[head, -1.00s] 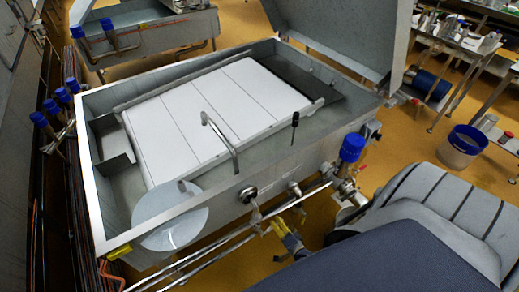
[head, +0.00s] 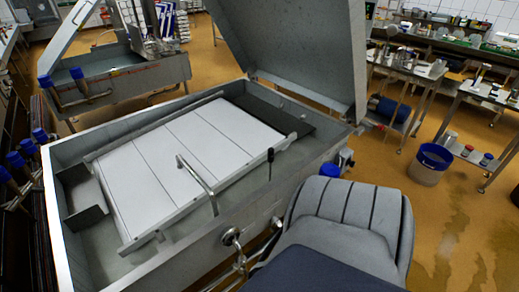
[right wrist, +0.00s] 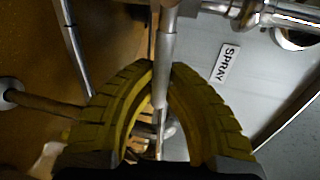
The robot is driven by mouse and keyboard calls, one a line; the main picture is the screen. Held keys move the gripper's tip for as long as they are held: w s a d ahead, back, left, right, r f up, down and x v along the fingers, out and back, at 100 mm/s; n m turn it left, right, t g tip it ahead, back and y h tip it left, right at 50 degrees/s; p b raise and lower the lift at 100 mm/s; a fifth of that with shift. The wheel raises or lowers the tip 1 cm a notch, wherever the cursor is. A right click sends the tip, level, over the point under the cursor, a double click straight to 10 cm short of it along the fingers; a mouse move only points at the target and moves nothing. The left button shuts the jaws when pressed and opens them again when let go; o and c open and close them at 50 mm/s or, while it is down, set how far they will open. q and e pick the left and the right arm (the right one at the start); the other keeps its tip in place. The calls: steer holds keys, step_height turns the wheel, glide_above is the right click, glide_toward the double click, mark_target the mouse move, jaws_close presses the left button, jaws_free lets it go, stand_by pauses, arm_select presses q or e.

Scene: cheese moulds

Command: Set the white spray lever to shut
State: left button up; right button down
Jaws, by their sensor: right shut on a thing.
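In the right wrist view, the yellow fingers of my right gripper (right wrist: 161,78) are closed on a pale, rod-like lever (right wrist: 169,52). The lever passes between the fingertips from the top of the picture. I take it as the white spray lever, as a SPRAY label (right wrist: 225,63) is on the grey panel just right of it. The lever's pivot and lower end are not clearly seen. In the head view my own arm hides this spot, so the right gripper does not show there. My left gripper is in neither current view.
A steel vat (head: 58,216) with white slabs (head: 180,165) stands at the left, its lid (head: 300,50) raised. Metal pipes (right wrist: 270,18) run near the lever.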

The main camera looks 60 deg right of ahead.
steer(key=shift+s, duration=0.15)
steer(key=c, duration=1.4)
jaws_free()
steer(key=shift+o, duration=0.2)
steer(key=v, duration=1.2)
